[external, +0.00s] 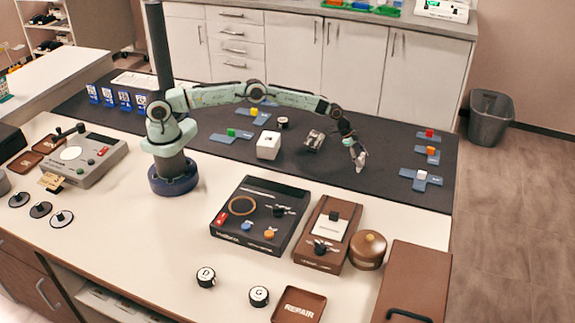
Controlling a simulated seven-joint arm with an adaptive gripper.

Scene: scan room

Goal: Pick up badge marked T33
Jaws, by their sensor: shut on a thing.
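My gripper (359,160) hangs over the right part of the dark mat, pointing down. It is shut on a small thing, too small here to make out. No marking T33 is readable in this view, so I cannot tell which thing is the badge. Several blue cards (109,96) stand upright at the mat's far left. Flat blue pieces with coloured blocks lie at the right of the mat, one with a white block (421,178), one with an orange block (431,151) and one with a red block (429,135).
A white cube (269,145) and a dark metallic object (314,140) stand on the mat left of my gripper. A black device (260,214), a brown box (327,233) and a round brown container (368,250) stand nearer the front. The mat between gripper and right-hand blue pieces is clear.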

